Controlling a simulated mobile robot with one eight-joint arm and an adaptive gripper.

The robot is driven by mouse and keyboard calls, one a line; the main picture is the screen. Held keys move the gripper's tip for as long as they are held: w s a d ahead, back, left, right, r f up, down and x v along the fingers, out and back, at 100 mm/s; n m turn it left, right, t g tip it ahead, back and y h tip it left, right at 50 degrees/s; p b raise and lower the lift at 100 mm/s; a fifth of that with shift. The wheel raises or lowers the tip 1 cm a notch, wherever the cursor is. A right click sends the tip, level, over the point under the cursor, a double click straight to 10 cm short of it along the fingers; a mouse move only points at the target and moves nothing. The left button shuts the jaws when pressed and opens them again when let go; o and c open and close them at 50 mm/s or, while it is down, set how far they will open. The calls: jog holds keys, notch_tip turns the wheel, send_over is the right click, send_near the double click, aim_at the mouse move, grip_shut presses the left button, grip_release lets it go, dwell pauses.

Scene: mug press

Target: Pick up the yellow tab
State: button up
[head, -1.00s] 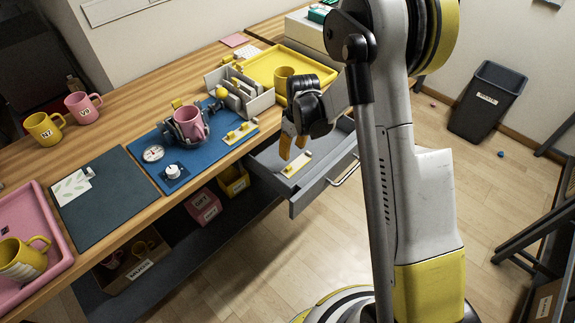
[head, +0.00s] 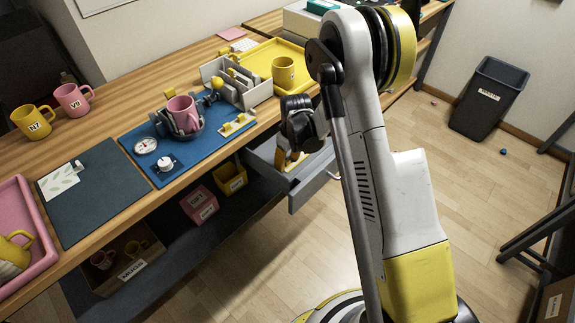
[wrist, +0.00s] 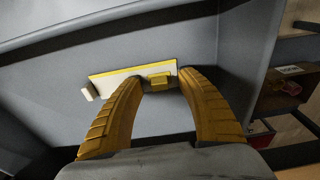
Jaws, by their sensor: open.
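In the wrist view, a small yellow tab (wrist: 159,80) stands on a pale strip (wrist: 118,78) with a yellow edge, on the grey drawer floor. My gripper (wrist: 161,76) is open and empty, with one orange finger on each side of the tab. The fingertips overlap the strip in the picture; I cannot tell whether they touch it. In the head view, my gripper (head: 289,160) points down into the open drawer (head: 314,176) and hides most of the strip. Another strip with yellow tabs (head: 238,125) lies on the blue mat (head: 215,142).
The drawer's walls surround my gripper closely. Above and left, a pink mug (head: 183,112) sits in the press on the mat. A grey divided rack (head: 262,94) and a yellow tray (head: 292,49) with a yellow mug (head: 283,71) stand behind. Open floor lies right.

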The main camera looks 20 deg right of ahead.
jog(key=c, duration=0.8)
jog(key=shift+r, duration=0.1)
